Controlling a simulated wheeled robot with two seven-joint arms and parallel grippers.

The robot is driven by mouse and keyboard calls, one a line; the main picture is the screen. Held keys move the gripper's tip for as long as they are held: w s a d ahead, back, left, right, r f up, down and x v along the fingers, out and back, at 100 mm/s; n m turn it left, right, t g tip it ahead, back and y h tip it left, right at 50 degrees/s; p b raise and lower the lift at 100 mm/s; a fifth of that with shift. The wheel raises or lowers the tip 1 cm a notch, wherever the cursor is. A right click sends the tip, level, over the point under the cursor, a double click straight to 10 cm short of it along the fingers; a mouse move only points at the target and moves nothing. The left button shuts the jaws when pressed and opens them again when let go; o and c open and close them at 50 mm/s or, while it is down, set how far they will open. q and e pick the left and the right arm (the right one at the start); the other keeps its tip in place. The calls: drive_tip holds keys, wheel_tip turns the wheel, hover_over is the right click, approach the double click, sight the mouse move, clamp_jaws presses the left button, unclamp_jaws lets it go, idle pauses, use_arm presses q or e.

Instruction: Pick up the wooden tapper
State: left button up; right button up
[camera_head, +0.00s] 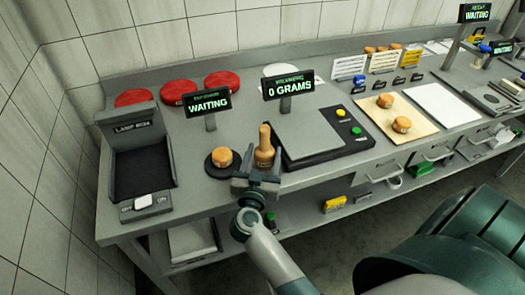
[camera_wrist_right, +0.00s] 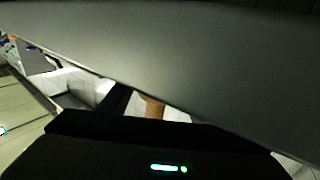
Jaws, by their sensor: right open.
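The wooden tapper (camera_head: 264,143) stands upright on the grey counter, tan with a rounded top, just right of a round dark pad. My right gripper (camera_head: 257,178) is open at the counter's front edge, directly in front of the tapper's lower part. It hides the tapper's foot, and I cannot tell whether the jaws reach around it. In the right wrist view, a small brown piece, seemingly the tapper (camera_wrist_right: 152,106), shows between dark gripper parts and a large grey surface. My left gripper is not in view.
A small orange cheese wheel (camera_head: 222,156) sits on the dark round pad left of the tapper. A scale (camera_head: 309,133) reading 0 grams is close on the right. The lamp box (camera_head: 139,160) stands at left, and red wheels (camera_head: 179,92) lie behind.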

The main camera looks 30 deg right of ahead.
drive_tip(key=shift+w+d, duration=0.15)
drive_tip(key=shift+d, duration=0.05)
drive_tip(key=shift+s+a+r, duration=0.1)
drive_tip(key=shift+s+r, duration=0.05)
drive_tip(key=shift+s, duration=0.05)
drive_tip(key=c, duration=0.8)
drive_tip(key=shift+c, duration=0.7)
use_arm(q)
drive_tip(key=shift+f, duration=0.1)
